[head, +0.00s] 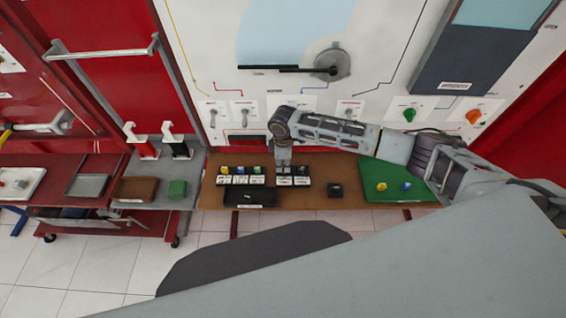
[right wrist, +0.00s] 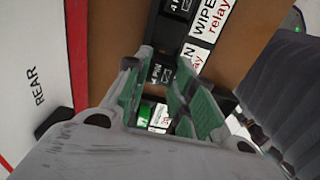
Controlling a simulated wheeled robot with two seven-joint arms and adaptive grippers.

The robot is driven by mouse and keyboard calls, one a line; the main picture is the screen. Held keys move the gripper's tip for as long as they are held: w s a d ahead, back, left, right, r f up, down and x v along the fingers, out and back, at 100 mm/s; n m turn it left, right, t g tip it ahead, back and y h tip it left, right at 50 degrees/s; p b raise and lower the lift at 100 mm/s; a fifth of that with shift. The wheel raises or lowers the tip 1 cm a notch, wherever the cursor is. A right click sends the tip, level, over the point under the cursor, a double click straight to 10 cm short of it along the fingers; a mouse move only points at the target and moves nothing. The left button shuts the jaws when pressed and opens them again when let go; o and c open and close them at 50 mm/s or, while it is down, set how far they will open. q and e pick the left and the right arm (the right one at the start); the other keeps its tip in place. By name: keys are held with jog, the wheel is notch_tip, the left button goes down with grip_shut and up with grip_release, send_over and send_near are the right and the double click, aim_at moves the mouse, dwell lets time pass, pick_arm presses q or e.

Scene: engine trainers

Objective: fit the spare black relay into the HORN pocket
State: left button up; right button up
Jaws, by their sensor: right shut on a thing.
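The relay box (head: 303,182) lies on the brown table, with coloured relays in the pockets on its left side and white labels in front of them. My right gripper (head: 283,168) points down over its right part. In the right wrist view my right gripper (right wrist: 158,68) is shut on a small dark thing, which I take for the black relay (right wrist: 159,74). It is at a labelled row whose name ends in N, beside the WIPER label (right wrist: 211,18). The fingers hide most of it, so I cannot tell how deep it sits. My left gripper is not in view.
A black tray (head: 250,196) lies at the table's front. A small black block (head: 335,190) lies on the brown table (head: 318,202), right of the box. A green mat (head: 385,170) at right holds a yellow relay (head: 381,187) and a blue one (head: 407,186). A white panel (head: 210,60) stands behind.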

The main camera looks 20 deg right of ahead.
jog(key=shift+f+p, duration=0.1)
jog(key=shift+p, duration=0.3)
dwell(0.4)
jog(key=shift+f, duration=1.15)
dwell(1.7)
jog(key=o, duration=1)
jog(key=shift+c, duration=0.2)
jog(key=o, duration=0.5)
